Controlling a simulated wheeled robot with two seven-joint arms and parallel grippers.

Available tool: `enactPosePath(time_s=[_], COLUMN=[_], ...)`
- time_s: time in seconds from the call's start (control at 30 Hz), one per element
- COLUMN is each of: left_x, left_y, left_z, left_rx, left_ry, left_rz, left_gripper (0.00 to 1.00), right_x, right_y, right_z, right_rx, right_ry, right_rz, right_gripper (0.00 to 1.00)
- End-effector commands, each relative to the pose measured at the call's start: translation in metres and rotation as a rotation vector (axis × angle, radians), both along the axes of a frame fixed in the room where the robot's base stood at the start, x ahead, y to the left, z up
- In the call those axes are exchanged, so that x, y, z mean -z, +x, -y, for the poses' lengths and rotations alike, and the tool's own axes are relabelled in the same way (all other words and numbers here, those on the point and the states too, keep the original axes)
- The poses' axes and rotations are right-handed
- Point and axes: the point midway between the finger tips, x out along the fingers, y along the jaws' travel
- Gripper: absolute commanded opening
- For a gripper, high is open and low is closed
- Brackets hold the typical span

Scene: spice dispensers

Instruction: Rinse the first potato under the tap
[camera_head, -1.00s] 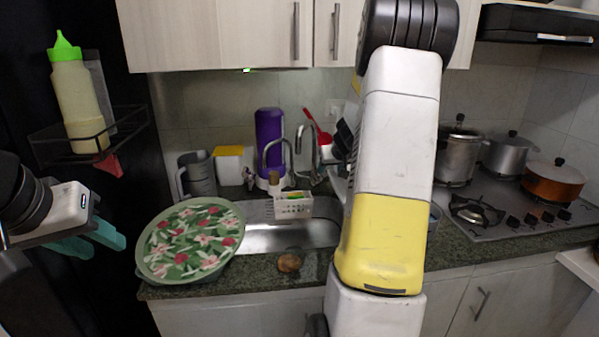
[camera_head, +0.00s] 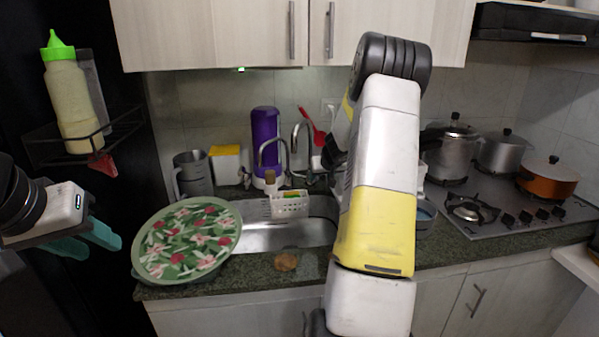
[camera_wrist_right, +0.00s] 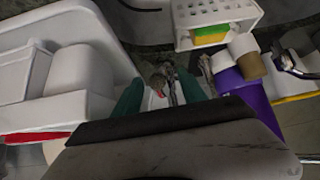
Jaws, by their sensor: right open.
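A brown potato (camera_head: 286,262) lies on the counter's front edge, before the steel sink (camera_head: 285,240). In the head view my right arm hides most of that gripper. My left gripper (camera_head: 92,241) is at the far left, open and empty, away from the counter.
A green floral tray (camera_head: 187,240) covers the counter's left. A white basket (camera_head: 290,204) with a sponge stands at the sink's back, near a purple dispenser (camera_head: 267,140). Pots and a stove (camera_head: 480,215) are at right. A bottle rack (camera_head: 85,140) is at left.

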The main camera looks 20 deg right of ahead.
Motion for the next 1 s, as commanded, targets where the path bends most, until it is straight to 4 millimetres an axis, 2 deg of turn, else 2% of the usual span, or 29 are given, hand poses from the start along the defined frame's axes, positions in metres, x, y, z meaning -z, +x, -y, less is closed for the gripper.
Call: enactPosePath(time_s=[0.07, 0.2, 0.27, 0.3, 0.7, 0.97, 1.0], left_x=[0.000, 0.000, 0.000, 0.000, 0.000, 0.000, 0.000], left_y=[0.000, 0.000, 0.000, 0.000, 0.000, 0.000, 0.000], left_z=[0.000, 0.000, 0.000, 0.000, 0.000, 0.000, 0.000], left_rx=[0.000, 0.000, 0.000, 0.000, 0.000, 0.000, 0.000], left_ry=[0.000, 0.000, 0.000, 0.000, 0.000, 0.000, 0.000], left_rz=[0.000, 0.000, 0.000, 0.000, 0.000, 0.000, 0.000], left_gripper=[0.36, 0.36, 0.36, 0.36, 0.36, 0.36, 0.36], right_x=[0.000, 0.000, 0.000, 0.000, -0.013, -0.015, -0.015], right_y=[0.000, 0.000, 0.000, 0.000, 0.003, 0.003, 0.003], right_z=[0.000, 0.000, 0.000, 0.000, 0.000, 0.001, 0.001], right_rx=[0.000, 0.000, 0.000, 0.000, -0.001, 0.001, 0.001], right_ry=[0.000, 0.000, 0.000, 0.000, -0.003, -0.001, -0.001], right_rz=[0.000, 0.000, 0.000, 0.000, 0.001, 0.002, 0.002], right_gripper=[0.47, 0.20, 0.08, 0.06, 0.06, 0.06, 0.27])
